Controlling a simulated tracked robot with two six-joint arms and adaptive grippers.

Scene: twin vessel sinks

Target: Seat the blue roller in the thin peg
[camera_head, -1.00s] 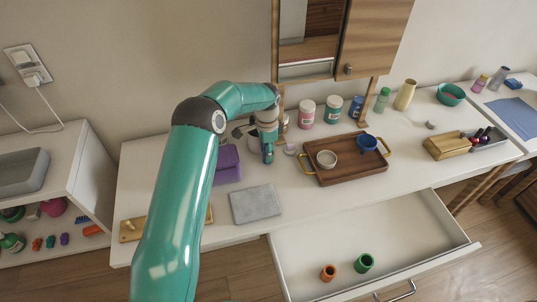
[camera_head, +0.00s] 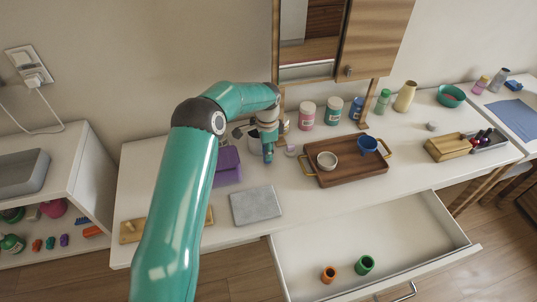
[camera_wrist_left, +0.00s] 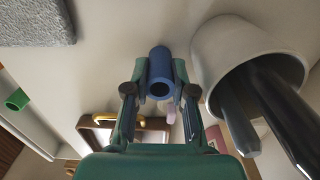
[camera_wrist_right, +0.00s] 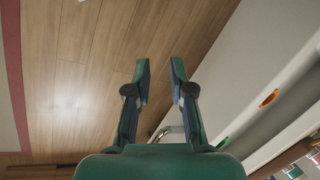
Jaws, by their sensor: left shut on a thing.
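My left gripper (camera_wrist_left: 160,74) is shut on the blue roller (camera_wrist_left: 160,86), a short hollow tube with a dark opening, in the left wrist view. In the head view the left gripper (camera_head: 268,155) is over the back of the white counter, beside a white cup; the roller is hard to make out there. A wooden board (camera_head: 133,231) with what looks like a small pale peg (camera_head: 129,226) lies at the counter's front left, partly hidden behind my left arm. My right gripper (camera_wrist_right: 158,72) is open and empty above the floor in the right wrist view.
A white cup (camera_wrist_left: 235,40) with dark handles stands close beside the left gripper. A purple box (camera_head: 228,165), grey mat (camera_head: 256,205) and brown tray (camera_head: 340,180) are nearby. Orange (camera_head: 329,274) and green (camera_head: 364,265) rollers stand in the open drawer (camera_head: 440,236).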

